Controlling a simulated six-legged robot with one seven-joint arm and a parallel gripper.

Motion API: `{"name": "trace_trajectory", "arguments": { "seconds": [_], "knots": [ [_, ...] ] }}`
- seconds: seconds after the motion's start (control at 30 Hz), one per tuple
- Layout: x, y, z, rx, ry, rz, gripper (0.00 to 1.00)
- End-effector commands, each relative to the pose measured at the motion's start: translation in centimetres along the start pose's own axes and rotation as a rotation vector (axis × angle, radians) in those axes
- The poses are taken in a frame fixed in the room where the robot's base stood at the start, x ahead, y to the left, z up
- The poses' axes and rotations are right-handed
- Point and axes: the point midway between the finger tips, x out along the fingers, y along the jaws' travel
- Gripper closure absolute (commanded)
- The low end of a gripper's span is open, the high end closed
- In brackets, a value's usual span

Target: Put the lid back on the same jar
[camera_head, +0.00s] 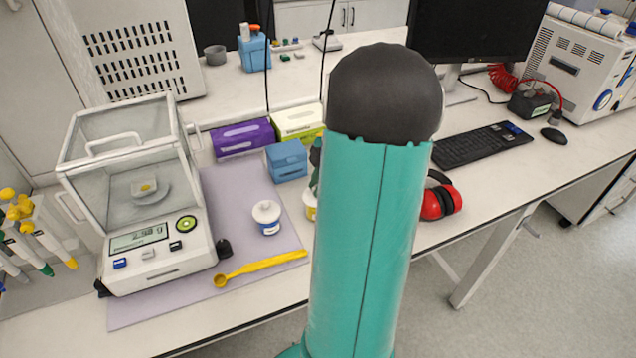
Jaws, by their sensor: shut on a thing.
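A small white jar (267,218) with a blue label stands upright on the grey-lilac mat, right of the balance. Its top is white and looks closed. A second white jar (310,206) with a yellow label stands to its right, and my teal arm covers most of it. I cannot see whether that jar has its lid on. A narrow dark green part shows just above it at the arm's left edge, probably of my own arm. My gripper's fingers and anything in them are hidden behind my arm. No loose lid is visible.
A glass-walled balance (150,245) stands at left. A yellow spoon (258,269) lies at the front of the mat (225,200). A blue box (287,161), a purple box (242,139) and a green-white box (298,122) stand behind. Red ear defenders (442,201) lie right of my arm.

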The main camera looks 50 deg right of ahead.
Motion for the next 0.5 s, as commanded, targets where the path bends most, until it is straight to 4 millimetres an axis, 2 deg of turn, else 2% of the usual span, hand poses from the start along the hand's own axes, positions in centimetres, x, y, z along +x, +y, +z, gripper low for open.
{"name": "trace_trajectory", "arguments": {
  "seconds": [0.2,0.23,0.33,0.37,0.5],
  "knots": [
    [0.0,-0.01,0.01,0.0,0.0,0.0,1.0],
    [0.0,-0.01,0.01,0.0,0.0,0.0,0.79],
    [0.0,0.0,0.01,0.0,0.0,0.0,0.59],
    [0.0,0.0,0.01,0.0,0.0,0.0,0.55],
    [0.0,0.0,0.01,0.0,0.0,0.0,0.55]
  ]
}}
